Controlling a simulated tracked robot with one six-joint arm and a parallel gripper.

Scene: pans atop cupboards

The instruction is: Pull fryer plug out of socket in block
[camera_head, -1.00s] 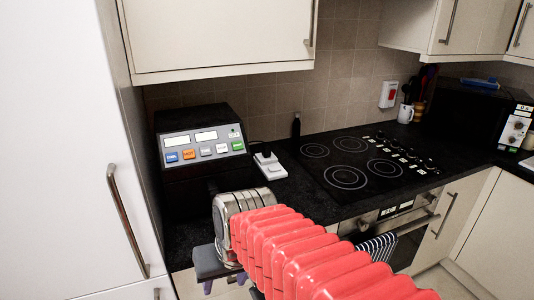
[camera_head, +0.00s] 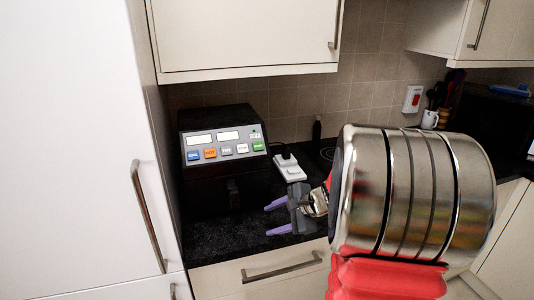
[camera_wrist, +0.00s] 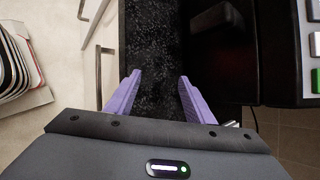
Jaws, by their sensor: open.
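The fryer (camera_head: 222,150) is a black box with a sloped grey button panel, standing on the dark counter at the left. Right of it, a white socket block (camera_head: 291,169) lies on the counter, and a black plug (camera_head: 286,152) sits in its far end. My gripper (camera_head: 269,219) has purple fingers, open and empty, at the counter's front, in front of the fryer and block. In the wrist view my gripper (camera_wrist: 160,78) spreads over bare counter, with the fryer (camera_wrist: 225,60) to the right.
The counter (camera_head: 225,242) is clear in front of the fryer. A wall cupboard (camera_head: 240,35) hangs above, and a tall white cabinet (camera_head: 75,150) stands at the left. A drawer handle (camera_head: 283,268) juts out below the counter. My arm hides most of the hob.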

